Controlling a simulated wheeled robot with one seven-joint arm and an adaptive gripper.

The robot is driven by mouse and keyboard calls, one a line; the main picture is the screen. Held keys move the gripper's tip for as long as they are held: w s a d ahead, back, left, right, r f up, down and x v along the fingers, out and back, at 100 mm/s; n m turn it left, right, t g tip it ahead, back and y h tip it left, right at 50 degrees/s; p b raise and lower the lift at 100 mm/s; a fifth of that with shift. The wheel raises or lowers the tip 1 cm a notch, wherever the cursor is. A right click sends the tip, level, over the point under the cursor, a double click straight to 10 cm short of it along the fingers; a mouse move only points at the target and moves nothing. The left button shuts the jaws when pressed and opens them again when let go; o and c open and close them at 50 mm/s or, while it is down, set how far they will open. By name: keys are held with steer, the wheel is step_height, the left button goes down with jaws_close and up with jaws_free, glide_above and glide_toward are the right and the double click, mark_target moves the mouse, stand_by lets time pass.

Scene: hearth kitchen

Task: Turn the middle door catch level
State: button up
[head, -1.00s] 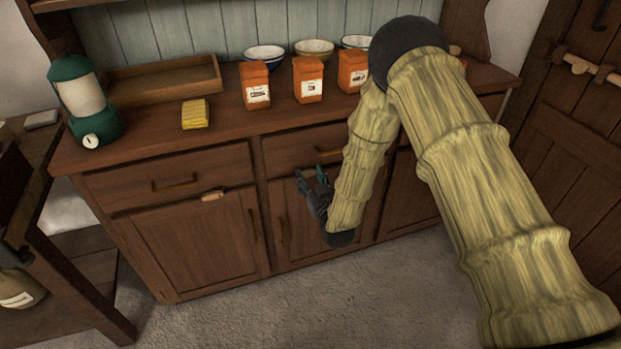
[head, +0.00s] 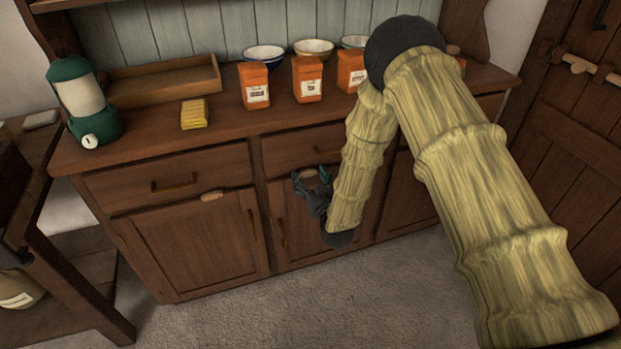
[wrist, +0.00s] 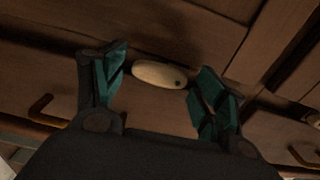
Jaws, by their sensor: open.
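The middle door catch (wrist: 158,75) is a pale, oval wooden piece with a dark dot near one end. In the wrist view it lies between my gripper's fingertips (wrist: 161,72), close to both, and looks nearly in line with the cabinet edges. I cannot tell whether the fingers touch it. My gripper (head: 311,186) is open in front of the top of the middle door (head: 288,238). In the head view the catch (head: 309,173) is mostly hidden by the fingers.
The left door catch (head: 211,195) sits above the left door (head: 200,245). Drawer handles (head: 175,183) stick out nearby. Orange boxes (head: 307,80), a yellow block (head: 194,114) and a green lantern (head: 84,103) stand on the top. The floor (head: 300,310) in front is clear.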

steer(key=shift+s, duration=0.1)
steer(key=v, duration=1.1)
steer(key=shift+s, duration=0.35)
steer(key=shift+d, duration=0.15)
steer(key=s+d+f+m+g+h, duration=0.1)
steer(key=s+d+f+g+h, duration=0.2)
steer(key=s+f, duration=0.35)
steer(key=s+d+f+m+g, duration=0.1)
steer(key=s+d+f+g, duration=0.35)
steer(key=f, duration=0.35)
steer(key=s+d+f+m+g+h, duration=0.1)
steer(key=s+d+f+g, duration=0.25)
steer(key=s, duration=0.45)
steer(key=s+d+f+g+h, duration=0.15)
steer(key=s+f, duration=0.25)
steer(key=s, duration=0.4)
steer(key=s+d+m+g, duration=0.1)
steer(key=s+d+g, duration=0.1)
steer(key=s, duration=0.5)
steer(key=s+d+g, duration=0.3)
steer(key=s, duration=0.4)
step_height(320, 180, up, 13)
steer(key=p, duration=1.3)
steer(key=shift+w+a+p, duration=0.2)
steer(key=shift+w+p, duration=0.05)
steer(key=shift+p, duration=0.15)
steer(key=shift+r, duration=0.1)
steer(key=shift+c, duration=0.2)
